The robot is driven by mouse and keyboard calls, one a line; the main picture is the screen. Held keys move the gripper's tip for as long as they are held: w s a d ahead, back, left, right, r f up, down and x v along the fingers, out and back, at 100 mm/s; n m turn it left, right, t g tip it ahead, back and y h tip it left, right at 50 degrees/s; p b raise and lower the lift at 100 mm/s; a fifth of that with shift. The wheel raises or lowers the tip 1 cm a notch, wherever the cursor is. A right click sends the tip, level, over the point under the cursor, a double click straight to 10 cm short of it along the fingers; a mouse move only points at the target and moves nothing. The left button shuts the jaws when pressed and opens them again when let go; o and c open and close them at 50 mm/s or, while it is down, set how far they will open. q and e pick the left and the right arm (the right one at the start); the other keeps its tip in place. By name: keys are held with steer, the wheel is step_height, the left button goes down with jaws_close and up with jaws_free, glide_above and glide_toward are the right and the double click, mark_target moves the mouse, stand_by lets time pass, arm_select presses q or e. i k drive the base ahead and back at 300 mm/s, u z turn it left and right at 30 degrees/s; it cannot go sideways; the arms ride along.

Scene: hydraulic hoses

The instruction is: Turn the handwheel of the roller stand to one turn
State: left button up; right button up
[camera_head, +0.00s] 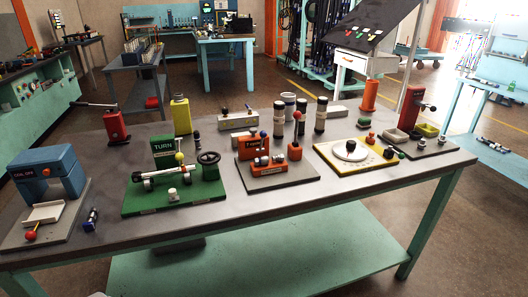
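The roller stand has a green base plate (150,207) and sits left of centre on the workbench. Its black handwheel (209,158) stands at the right end of the plate on a green block (210,172). Light metal rollers (157,177) lie across the middle. A green box (163,152) marked TURN stands behind them, and a yellow ball knob (180,157) rises between it and the handwheel. I cannot tell the wheel's angle. Neither of my grippers shows in the head view, and nothing touches the handwheel.
A blue press-like device (48,174) stands left of the roller stand, with a small dark fitting (91,219) between them. An orange device on a grey plate (275,183) is close on the right. A yellow plate with a white dial (350,150) lies farther right. The bench's front strip (240,220) is clear.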

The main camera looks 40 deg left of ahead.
mark_target(209, 161)
steer(key=z, duration=1.65)
steer(key=k, duration=1.5)
steer(key=u, duration=2)
